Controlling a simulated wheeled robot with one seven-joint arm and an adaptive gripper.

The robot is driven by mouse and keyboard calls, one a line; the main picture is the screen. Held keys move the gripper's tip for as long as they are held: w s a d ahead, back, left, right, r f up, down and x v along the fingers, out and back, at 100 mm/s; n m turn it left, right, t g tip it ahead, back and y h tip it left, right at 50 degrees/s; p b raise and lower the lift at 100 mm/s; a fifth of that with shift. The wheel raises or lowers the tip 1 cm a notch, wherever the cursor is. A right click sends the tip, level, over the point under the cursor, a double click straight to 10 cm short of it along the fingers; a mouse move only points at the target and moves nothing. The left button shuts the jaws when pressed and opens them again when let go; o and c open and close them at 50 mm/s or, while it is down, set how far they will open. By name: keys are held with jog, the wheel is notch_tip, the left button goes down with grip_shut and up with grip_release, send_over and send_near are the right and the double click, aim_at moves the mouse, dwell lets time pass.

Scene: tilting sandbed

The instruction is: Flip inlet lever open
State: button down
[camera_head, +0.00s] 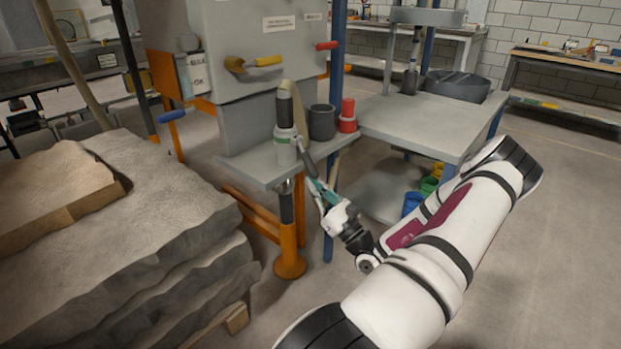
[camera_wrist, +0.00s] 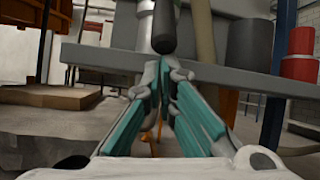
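In the wrist view, the dark grip (camera_wrist: 163,32) shows just above and beyond the fingertips. My gripper (camera_head: 314,184) comes from the lower right, its teal-padded fingers at the lever's lower end. In the wrist view, my gripper (camera_wrist: 167,68) has its fingertips close together with a narrow gap. Contact with the grip is unclear.
A dark grey cup (camera_head: 321,122) and red containers (camera_head: 347,116) stand right of the cylinder on a grey shelf (camera_head: 262,174). A stone-like block (camera_head: 150,190) fills the left. Open floor lies right.

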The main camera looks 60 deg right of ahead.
jog(key=s+a+r+g+y+p, duration=0.1)
jog(key=s+r+g+y+p, duration=0.2)
jog(key=p, duration=1.4)
jog(key=shift+s+a+r+n+g, duration=0.35)
jog(key=shift+s+r+g, duration=1.4)
jog(key=shift+r+g, duration=1.4)
jog(key=shift+f+g, duration=0.3)
jog(key=shift+g, duration=0.05)
